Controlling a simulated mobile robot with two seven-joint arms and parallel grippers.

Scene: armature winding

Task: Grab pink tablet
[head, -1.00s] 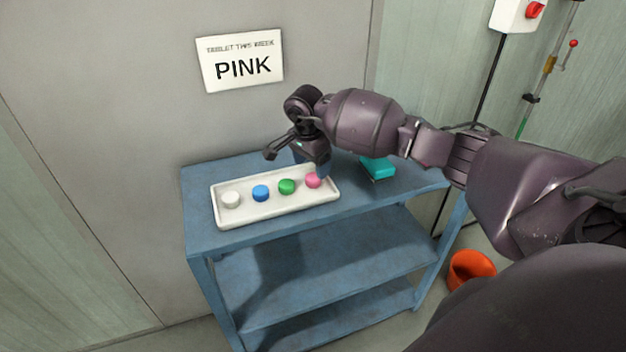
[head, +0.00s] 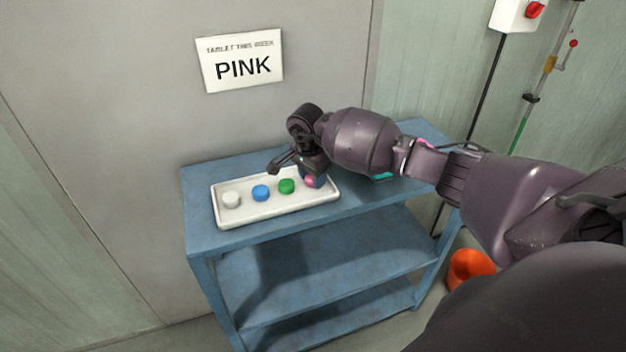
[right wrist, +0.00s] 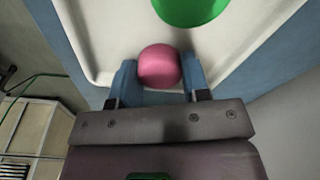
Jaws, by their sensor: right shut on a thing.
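The pink tablet (head: 309,182) is at the right end of the white tray (head: 277,209), partly hidden by my gripper in the head view. My right gripper (head: 314,178) is shut on it. In the right wrist view the pink tablet (right wrist: 159,66) sits between the two blue fingers of the gripper (right wrist: 160,76). I cannot tell whether the tablet still touches the tray. A green tablet (head: 286,186), a blue tablet (head: 261,193) and a white tablet (head: 231,199) lie in a row to its left. My left gripper is not in view.
The tray stands on a blue shelf unit (head: 330,246) against a grey wall. A sign (head: 240,60) above reads PINK. An orange bucket (head: 470,268) stands on the floor at the right.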

